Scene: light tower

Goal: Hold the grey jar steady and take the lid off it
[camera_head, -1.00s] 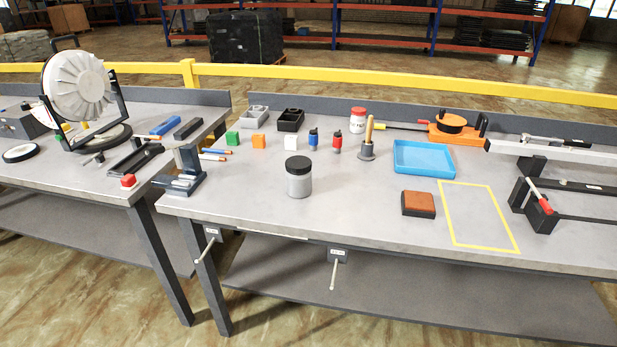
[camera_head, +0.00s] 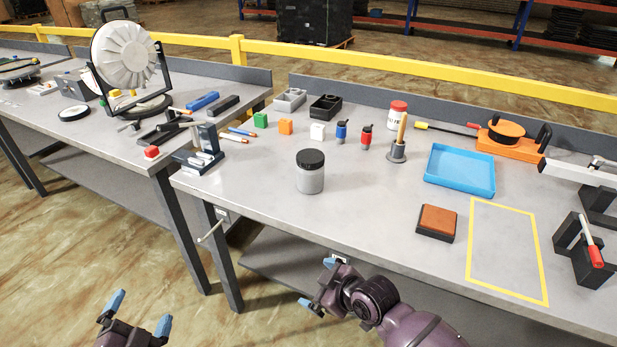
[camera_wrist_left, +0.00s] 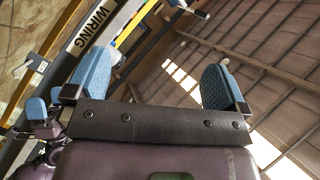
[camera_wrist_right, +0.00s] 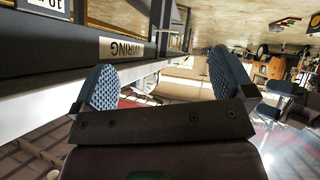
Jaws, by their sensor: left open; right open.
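The grey jar (camera_head: 310,178) stands upright on the workbench, near its front edge, in the head view. Its black lid (camera_head: 310,159) sits on top of it. My left gripper (camera_head: 143,312) is open and empty, low in front of the bench and to the left of the jar. My right gripper (camera_head: 321,284) is open and empty, in front of the bench edge and below the jar. In the left wrist view the blue fingertips (camera_wrist_left: 155,82) are apart with nothing between them. In the right wrist view the fingertips (camera_wrist_right: 160,88) are also apart and empty. Neither wrist view shows the jar.
A brown-topped block (camera_head: 437,222) and a blue tray (camera_head: 459,171) lie to the right. A small vise-like stand (camera_head: 198,160) is at the left. Bench surface around the jar is clear.

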